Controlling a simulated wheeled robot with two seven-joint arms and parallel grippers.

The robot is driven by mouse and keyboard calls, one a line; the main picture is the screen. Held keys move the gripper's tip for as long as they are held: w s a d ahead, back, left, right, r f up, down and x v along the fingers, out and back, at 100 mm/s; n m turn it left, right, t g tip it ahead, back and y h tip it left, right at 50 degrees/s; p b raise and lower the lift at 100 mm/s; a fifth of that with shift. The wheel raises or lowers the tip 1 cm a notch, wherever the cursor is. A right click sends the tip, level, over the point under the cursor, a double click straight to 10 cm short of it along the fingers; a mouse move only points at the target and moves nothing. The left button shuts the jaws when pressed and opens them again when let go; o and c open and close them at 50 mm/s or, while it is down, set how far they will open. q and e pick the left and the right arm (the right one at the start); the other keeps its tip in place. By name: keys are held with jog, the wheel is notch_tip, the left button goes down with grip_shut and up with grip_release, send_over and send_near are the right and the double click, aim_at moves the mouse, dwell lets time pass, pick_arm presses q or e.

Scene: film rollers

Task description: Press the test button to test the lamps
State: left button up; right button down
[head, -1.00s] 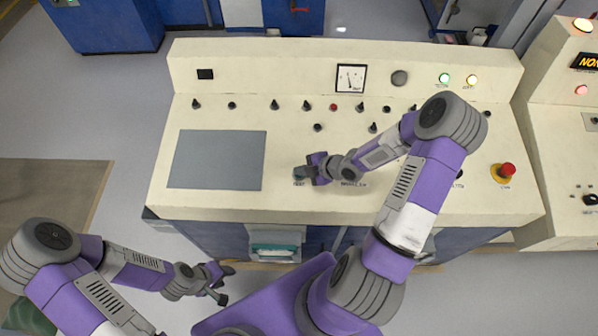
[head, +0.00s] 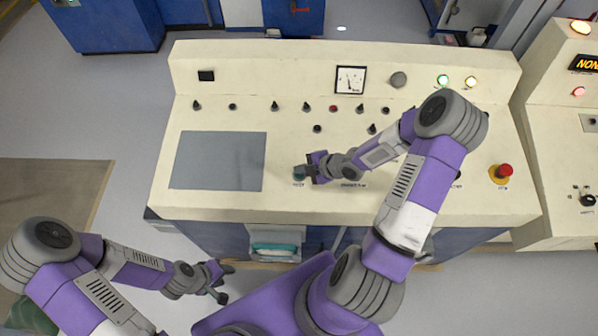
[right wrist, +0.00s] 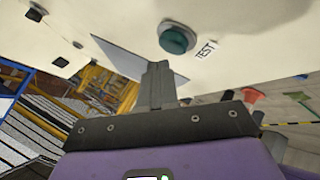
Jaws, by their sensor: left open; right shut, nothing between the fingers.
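The teal round test button (head: 298,172) is on the sloped cream console (head: 220,206), above a small printed label. In the right wrist view the button (right wrist: 177,38) sits in a dark ring beside the word TEST (right wrist: 205,50). My right gripper (head: 308,170) is shut and empty, just right of the button. In the right wrist view its closed fingertips (right wrist: 158,68) point toward the button; I see no contact. The green lamp (head: 443,80) and pale yellow lamp (head: 471,82) on the upright panel look lit. My left gripper (head: 224,282) is open, in front of the console.
A flat grey panel (head: 217,160) lies left of the button. Several dark knobs stand behind it. A red emergency-stop knob (head: 503,171) is at the right. A second console (head: 568,150) stands further right. My right arm covers part of the console.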

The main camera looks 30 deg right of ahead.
jog(key=shift+r, duration=0.1)
jog(key=r+p, duration=0.2)
jog(key=r, duration=0.1)
jog(key=r+p, duration=0.1)
jog(key=p, duration=0.1)
jog(key=shift+s+a+r, duration=0.15)
jog(key=shift+s+r, duration=0.1)
jog(key=shift+r, duration=0.15)
dwell(0.5)
